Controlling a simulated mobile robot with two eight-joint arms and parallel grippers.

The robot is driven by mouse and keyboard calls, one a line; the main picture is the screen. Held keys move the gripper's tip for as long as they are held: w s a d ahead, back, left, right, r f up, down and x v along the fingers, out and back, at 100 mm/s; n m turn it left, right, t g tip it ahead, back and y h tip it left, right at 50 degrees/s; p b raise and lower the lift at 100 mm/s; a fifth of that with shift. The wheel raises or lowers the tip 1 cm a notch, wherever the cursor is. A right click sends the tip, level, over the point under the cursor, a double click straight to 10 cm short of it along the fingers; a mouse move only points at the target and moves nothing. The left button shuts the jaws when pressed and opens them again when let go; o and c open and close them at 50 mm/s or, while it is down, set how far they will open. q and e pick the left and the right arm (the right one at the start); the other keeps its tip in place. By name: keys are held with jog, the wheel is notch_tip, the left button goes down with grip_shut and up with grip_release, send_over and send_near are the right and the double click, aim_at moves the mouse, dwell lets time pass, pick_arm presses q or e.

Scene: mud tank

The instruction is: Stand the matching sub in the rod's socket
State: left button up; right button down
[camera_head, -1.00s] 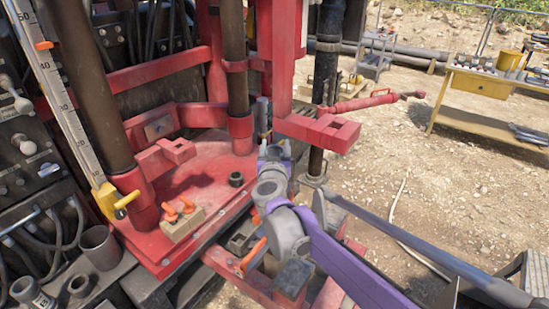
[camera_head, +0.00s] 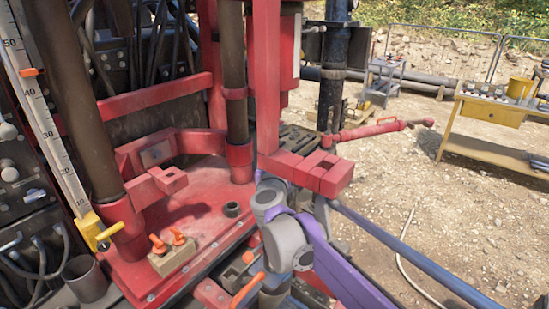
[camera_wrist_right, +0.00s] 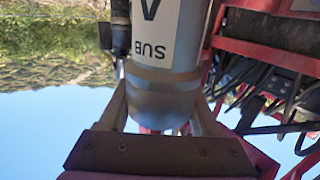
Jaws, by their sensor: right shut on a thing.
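In the right wrist view my right gripper (camera_wrist_right: 160,112) is shut on a grey metal sub (camera_wrist_right: 165,88), a finger on each side. The sub has a white label reading "SUB" upside down, with a large letter cut off by the top edge. Its other end is out of frame. In the head view my right arm reaches in from the lower right; its gripper and the sub cannot be made out there. A small dark ring with an open top (camera_head: 231,209) stands on the red deck, left of my arm; I cannot tell if it is the rod's socket. My left gripper is out of view.
A red jaw-like bracket (camera_head: 322,172) juts out just beside my arm. Another red bracket (camera_head: 158,184) is at left. A block with orange-handled pieces (camera_head: 172,255) sits on the deck's front edge. A yellow bench (camera_head: 495,110) stands far right.

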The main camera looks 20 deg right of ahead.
jog(key=shift+f, duration=0.1)
notch_tip(320, 180, down, 7)
jog(key=b, duration=0.3)
jog(key=shift+f+b, duration=0.15)
jog(key=shift+b, duration=0.2)
dwell(0.8)
jog(key=shift+f+b, duration=0.5)
jog(key=shift+f, duration=0.15)
dwell(0.9)
grip_release()
jog(key=shift+s, duration=0.1)
jog(key=v, duration=1)
jog(key=shift+s, duration=0.35)
jog(key=shift+a, duration=0.1)
